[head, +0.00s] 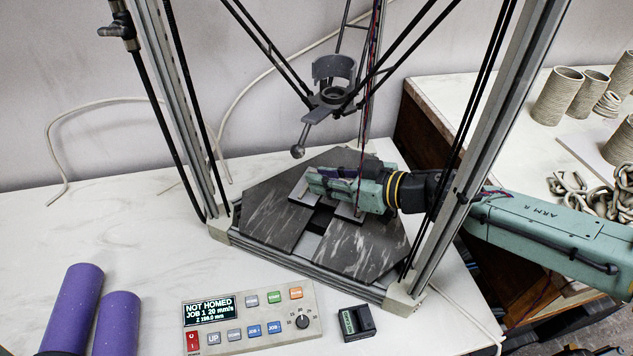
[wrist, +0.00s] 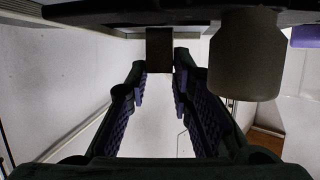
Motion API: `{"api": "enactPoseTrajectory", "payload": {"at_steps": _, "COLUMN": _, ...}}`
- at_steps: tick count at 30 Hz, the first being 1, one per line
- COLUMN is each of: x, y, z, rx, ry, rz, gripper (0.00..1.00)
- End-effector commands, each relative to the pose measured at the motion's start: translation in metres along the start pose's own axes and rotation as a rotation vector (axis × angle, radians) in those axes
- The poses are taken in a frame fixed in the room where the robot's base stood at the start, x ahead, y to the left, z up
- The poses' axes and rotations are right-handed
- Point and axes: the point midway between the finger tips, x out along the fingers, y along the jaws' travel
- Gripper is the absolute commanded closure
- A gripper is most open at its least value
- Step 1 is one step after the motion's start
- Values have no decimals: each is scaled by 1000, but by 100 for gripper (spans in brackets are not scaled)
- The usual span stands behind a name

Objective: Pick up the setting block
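A small dark, square-faced block (wrist: 159,50) shows in the wrist view between or just beyond my fingertips, against a dark surface at the top edge. I take it to be the setting block, but cannot be sure. Narrow light gaps show on both sides of it. In the head view my gripper (head: 314,182) lies nearly level, pointing left, low over the dark build plate (head: 275,215). No block can be made out there; the gripper may hide it. In the wrist view my gripper (wrist: 159,85) has its purple-padded fingers apart.
The printer's effector (head: 333,95) hangs above my gripper on thin rods, with frame posts around. A grey rounded cylinder (wrist: 245,55) is close on the right in the wrist view. A control box (head: 250,318), a small black device (head: 357,322) and purple cylinders (head: 75,305) stand in front.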

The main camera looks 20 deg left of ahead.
Motion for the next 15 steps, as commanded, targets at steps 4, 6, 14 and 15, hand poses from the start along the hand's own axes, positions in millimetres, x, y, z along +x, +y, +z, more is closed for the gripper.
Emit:
{"api": "enactPoseTrajectory", "payload": {"at_steps": 4, "x": 0, "y": 0, "z": 0, "rx": 0, "ry": 0, "rz": 0, "gripper": 92}}
{"api": "enactPoseTrajectory", "payload": {"at_steps": 6, "x": 0, "y": 0, "z": 0, "rx": 0, "ry": 0, "rz": 0, "gripper": 97}}
{"api": "enactPoseTrajectory", "payload": {"at_steps": 14, "x": 0, "y": 0, "z": 0, "rx": 0, "ry": 0, "rz": 0, "gripper": 100}}
{"api": "enactPoseTrajectory", "payload": {"at_steps": 15, "x": 0, "y": 0, "z": 0, "rx": 0, "ry": 0, "rz": 0, "gripper": 100}}
